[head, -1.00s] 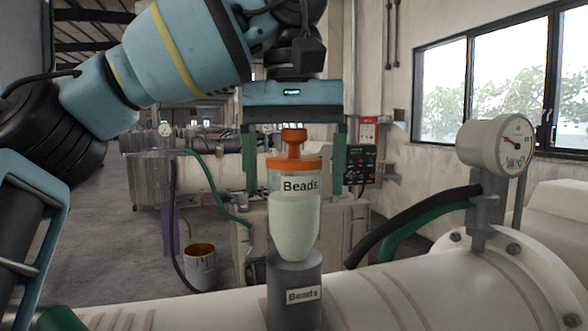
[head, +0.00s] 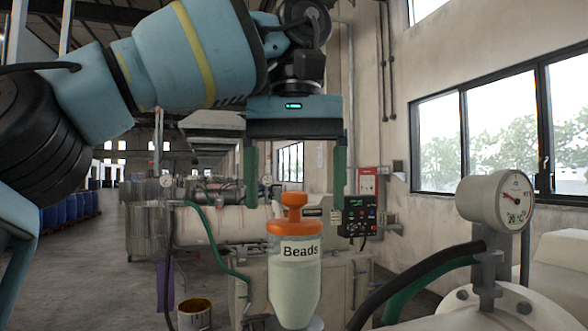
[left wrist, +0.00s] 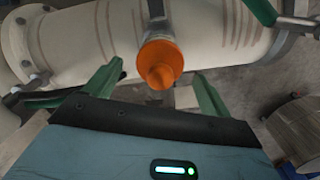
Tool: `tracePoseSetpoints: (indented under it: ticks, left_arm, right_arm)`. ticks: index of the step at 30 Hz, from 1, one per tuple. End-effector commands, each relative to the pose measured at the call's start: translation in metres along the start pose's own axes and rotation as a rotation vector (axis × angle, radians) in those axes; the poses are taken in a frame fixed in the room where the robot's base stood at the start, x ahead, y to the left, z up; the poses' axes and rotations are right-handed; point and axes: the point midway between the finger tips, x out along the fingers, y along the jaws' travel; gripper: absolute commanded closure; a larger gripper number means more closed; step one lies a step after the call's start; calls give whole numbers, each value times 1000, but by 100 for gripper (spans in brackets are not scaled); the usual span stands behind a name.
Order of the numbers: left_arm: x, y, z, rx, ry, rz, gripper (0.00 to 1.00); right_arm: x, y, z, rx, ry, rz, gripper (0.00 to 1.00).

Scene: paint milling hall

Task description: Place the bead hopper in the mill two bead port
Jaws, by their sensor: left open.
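The bead hopper (head: 294,275) is a pale, translucent container with an orange cap and knob and a "Beads" label. It stands upright, its lower end at a grey port (head: 313,325) mostly cut off by the bottom edge. My left gripper (head: 295,207) is open and empty above it, with its green fingers to either side of the knob and apart from it. In the left wrist view, the orange cap (left wrist: 160,63) shows from above, beyond the open fingers, over the cream mill cylinder (left wrist: 80,45). No mill number is readable. My right gripper is not in view.
A pressure gauge (head: 496,203) stands on the mill at right, with black and green hoses (head: 420,275) beside it. A control box (head: 358,216), another cream mill (head: 215,224) and an open bucket (head: 194,313) are farther back. Open floor lies to the left.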

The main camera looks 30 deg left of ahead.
Motion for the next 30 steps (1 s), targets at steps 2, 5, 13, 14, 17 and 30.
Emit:
tracePoseSetpoints:
  ticks: [2,5,13,14,17,30]
  left_arm:
    - [-6,0,0,-3,3,-1,17]
    - [-10,0,0,-3,4,0,17]
    - [-18,-1,1,-2,8,7,17]
    - [-18,-1,1,-2,9,7,17]
    - [-19,-1,1,-2,9,8,17]
    - [-18,-1,1,-2,8,7,17]
  right_arm:
    - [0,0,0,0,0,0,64]
    - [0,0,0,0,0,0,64]
    - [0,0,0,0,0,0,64]
    - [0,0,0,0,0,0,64]
    - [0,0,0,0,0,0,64]
    - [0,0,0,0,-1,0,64]
